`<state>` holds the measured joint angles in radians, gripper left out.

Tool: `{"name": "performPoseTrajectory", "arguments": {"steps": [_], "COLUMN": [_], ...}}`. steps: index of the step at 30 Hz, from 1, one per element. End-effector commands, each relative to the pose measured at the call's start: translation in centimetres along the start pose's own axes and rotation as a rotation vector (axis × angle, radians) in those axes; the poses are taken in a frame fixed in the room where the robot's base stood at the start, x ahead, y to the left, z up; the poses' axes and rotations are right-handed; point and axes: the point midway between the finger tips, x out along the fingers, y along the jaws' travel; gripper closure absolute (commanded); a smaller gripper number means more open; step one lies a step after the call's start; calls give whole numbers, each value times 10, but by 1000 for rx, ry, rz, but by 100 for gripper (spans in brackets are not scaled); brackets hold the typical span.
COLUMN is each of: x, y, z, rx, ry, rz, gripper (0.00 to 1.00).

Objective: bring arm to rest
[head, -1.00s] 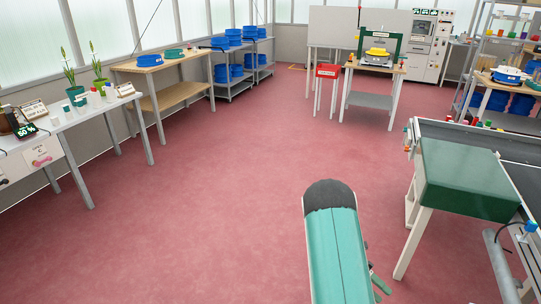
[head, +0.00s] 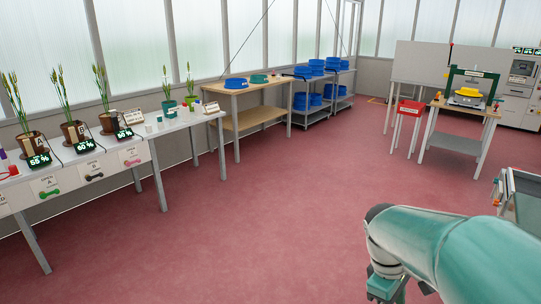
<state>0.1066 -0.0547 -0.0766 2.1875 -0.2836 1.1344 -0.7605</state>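My arm (head: 450,250) reaches in from the lower right of the head view, a thick teal link with a dark rounded end. Below that end, a pale joint and a smaller teal part (head: 386,286) run down to the bottom edge of the picture. My gripper's fingers do not show; they are hidden behind the arm or below the frame. Nothing is seen held. The arm is over open red floor and seems apart from the furniture.
A long white table (head: 150,135) with potted wheat plants and readouts runs along the left. Behind it are a wooden table (head: 258,84) and a grey rack with blue bowls. A red stool (head: 410,108) and a press table stand back right. The middle floor is clear.

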Motion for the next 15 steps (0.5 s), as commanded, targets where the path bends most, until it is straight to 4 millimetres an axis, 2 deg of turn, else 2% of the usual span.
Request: {"name": "performPoseTrajectory", "arguments": {"steps": [1, 6, 15], "x": [-13, -45, -87], "y": [-11, -45, -105], "z": [0, -2, 2], "rx": [57, 263, 600], "ry": [55, 234, 558], "rz": [26, 71, 59], "gripper": [50, 50, 50]}}
